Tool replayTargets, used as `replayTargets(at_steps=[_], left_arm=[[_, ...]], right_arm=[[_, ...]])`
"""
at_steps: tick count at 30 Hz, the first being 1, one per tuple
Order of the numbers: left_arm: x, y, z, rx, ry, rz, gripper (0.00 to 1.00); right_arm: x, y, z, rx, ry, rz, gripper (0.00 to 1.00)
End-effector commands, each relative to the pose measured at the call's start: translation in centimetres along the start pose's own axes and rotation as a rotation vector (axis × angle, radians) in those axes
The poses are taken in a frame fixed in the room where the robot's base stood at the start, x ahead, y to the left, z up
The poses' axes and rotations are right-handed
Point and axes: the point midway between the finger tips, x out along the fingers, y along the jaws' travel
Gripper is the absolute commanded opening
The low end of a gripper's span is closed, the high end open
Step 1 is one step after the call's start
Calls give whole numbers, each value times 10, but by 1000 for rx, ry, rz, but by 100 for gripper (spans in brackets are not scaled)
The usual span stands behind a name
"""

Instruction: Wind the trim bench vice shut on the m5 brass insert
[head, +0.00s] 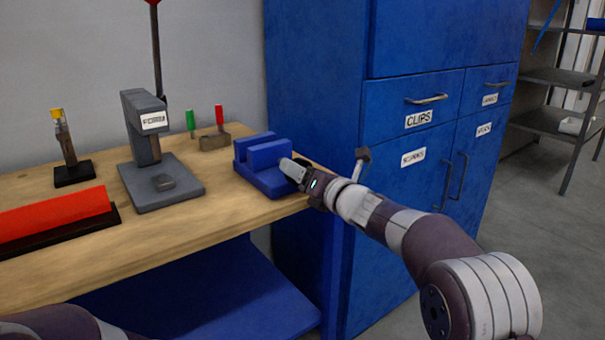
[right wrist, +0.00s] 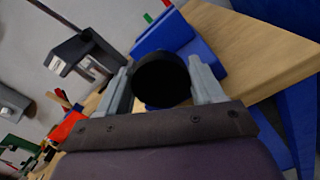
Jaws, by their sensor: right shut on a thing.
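The blue trim bench vice (head: 258,178) sits on the right end of the wooden bench, and its blue body also shows in the right wrist view (right wrist: 165,33). My right gripper (head: 293,168) is at the vice's right side. In the right wrist view its two grey fingers are shut on a dark round knob (right wrist: 161,78), which appears to be the vice's handle. The gripper hides most of that side of the vice in the head view. I cannot make out the brass insert in either view. My left gripper is out of view; only part of that arm shows at bottom left.
A grey press (head: 160,185) stands left of the vice. A small block (head: 214,140) with green and red tools is behind. A red bar on a black base (head: 60,222) lies at front left. Blue cabinets (head: 420,160) stand close on the right, past the bench edge.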

Motion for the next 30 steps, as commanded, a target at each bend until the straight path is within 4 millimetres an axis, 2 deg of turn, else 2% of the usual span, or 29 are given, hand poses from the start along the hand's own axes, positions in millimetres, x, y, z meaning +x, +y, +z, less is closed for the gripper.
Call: replayTargets(at_steps=[1, 30], left_arm=[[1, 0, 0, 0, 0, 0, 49], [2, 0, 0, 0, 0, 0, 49]], right_arm=[[0, -3, -7, 6, 12, -7, 36], [1, -6, -15, 8, 26, -11, 36]])
